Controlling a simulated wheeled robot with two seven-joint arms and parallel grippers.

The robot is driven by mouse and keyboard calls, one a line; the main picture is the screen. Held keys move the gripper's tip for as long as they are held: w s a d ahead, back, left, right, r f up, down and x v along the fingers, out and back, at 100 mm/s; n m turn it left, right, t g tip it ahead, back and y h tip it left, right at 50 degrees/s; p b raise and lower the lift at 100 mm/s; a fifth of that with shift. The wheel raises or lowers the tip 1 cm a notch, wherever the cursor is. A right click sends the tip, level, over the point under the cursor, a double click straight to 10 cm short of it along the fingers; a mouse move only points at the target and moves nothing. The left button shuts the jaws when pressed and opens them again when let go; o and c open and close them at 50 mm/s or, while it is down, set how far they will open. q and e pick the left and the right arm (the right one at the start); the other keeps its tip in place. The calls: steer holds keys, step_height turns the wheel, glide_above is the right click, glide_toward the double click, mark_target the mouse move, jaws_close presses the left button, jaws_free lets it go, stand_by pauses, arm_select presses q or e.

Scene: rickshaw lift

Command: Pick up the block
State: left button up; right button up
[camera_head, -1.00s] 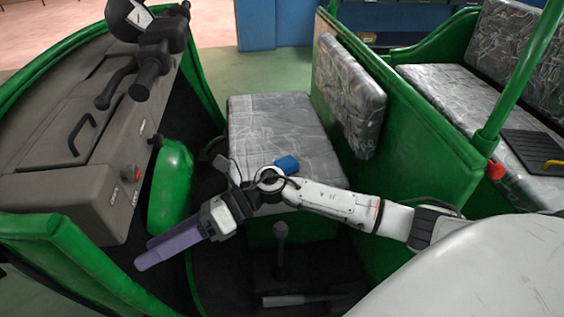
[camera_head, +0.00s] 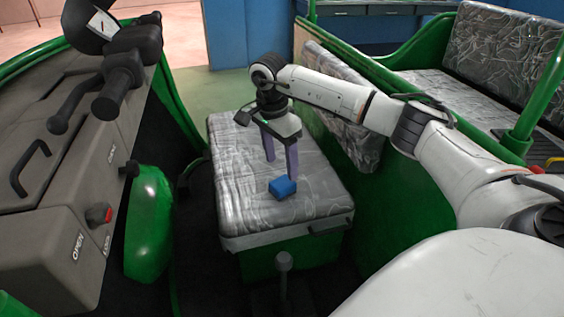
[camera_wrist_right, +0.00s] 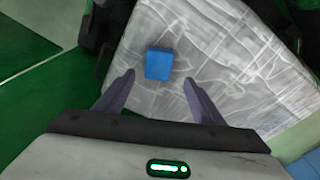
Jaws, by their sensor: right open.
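A small blue block (camera_head: 282,187) lies on the grey patterned driver's seat (camera_head: 240,205). In the right wrist view the block (camera_wrist_right: 159,64) shows just beyond the fingertips, between their lines and left of centre. My right gripper (camera_head: 280,168) points down over the seat, its purple fingers just behind the block in the head view. The fingers are apart and empty; the gripper also shows in the right wrist view (camera_wrist_right: 158,78). I cannot tell how high the tips are above the seat. My left gripper is out of view.
The handlebar (camera_head: 120,70) and grey dashboard (camera_head: 60,190) stand at the left. A green tank-like part (camera_head: 148,225) is left of the seat. A green partition (camera_head: 400,200) rises at the right. A lever (camera_head: 284,270) stands in front of the seat.

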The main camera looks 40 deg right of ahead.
mark_target(283, 182)
steer(key=f, duration=0.5)
steer(key=shift+s+f, duration=0.25)
steer(key=shift+f, duration=0.05)
steer(key=c, duration=1.3)
